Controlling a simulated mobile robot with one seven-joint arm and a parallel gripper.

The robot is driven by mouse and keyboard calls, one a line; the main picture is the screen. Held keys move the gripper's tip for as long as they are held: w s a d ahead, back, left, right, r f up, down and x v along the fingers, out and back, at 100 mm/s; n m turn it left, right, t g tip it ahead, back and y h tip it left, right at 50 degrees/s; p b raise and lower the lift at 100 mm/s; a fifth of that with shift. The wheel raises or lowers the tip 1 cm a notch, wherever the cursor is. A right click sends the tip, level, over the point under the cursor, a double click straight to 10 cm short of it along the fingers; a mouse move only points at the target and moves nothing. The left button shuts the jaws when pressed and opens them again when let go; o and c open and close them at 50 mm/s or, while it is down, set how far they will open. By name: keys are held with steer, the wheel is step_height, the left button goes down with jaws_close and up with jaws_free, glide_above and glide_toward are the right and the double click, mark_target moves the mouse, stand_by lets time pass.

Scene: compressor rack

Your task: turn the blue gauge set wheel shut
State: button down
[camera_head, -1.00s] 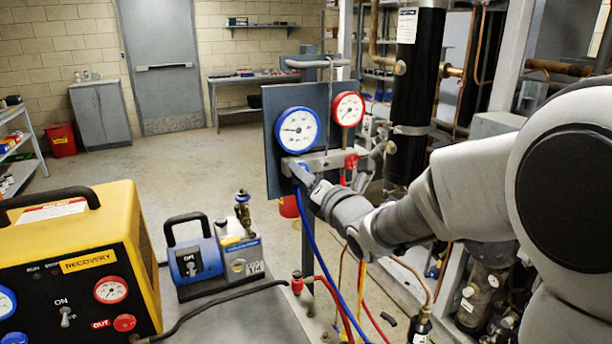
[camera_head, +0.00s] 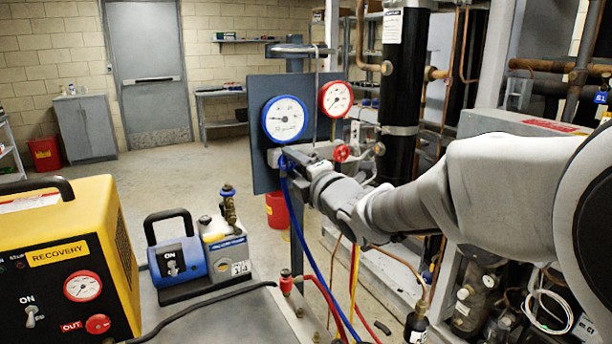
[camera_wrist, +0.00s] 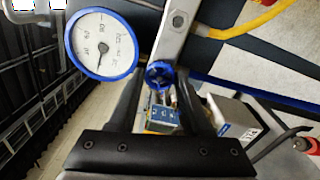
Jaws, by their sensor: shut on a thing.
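The gauge set hangs on a dark panel (camera_head: 262,95), with a blue-rimmed gauge (camera_head: 284,118) on the left and a red-rimmed gauge (camera_head: 336,99) on the right. Below them is a metal manifold bar (camera_head: 325,149). The blue set wheel (camera_wrist: 160,74) is at the manifold's end, between the fingertips in the wrist view. My gripper (camera_head: 288,160) reaches the manifold's left end from the right and is shut on the blue wheel. In the head view my gripper mostly hides this wheel. The red wheel (camera_head: 342,153) sits at the manifold's right side.
Blue, red and yellow hoses hang below the manifold; the blue hose (camera_head: 309,240) passes close under my gripper. A yellow recovery machine (camera_head: 70,260) and a blue-grey vacuum pump (camera_head: 195,257) stand on the bench at left. A black vertical vessel (camera_head: 402,90) is behind my arm.

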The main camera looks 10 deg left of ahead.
steer(key=m+b, duration=0.1)
steer(key=m, duration=0.9)
steer(key=m+p, duration=0.1)
steer(key=m, duration=0.2)
steer(key=shift+m, duration=0.4)
steer(key=m+p, duration=0.2)
steer(key=m, duration=0.5)
steer(key=m+p, duration=0.2)
steer(key=m, duration=0.4)
steer(key=shift+a+p, duration=0.1)
steer(key=shift+p, duration=0.2)
steer(key=shift+f+m, duration=0.1)
steer(key=shift+m, duration=0.2)
steer(key=shift+c, duration=1.7)
jaws_free()
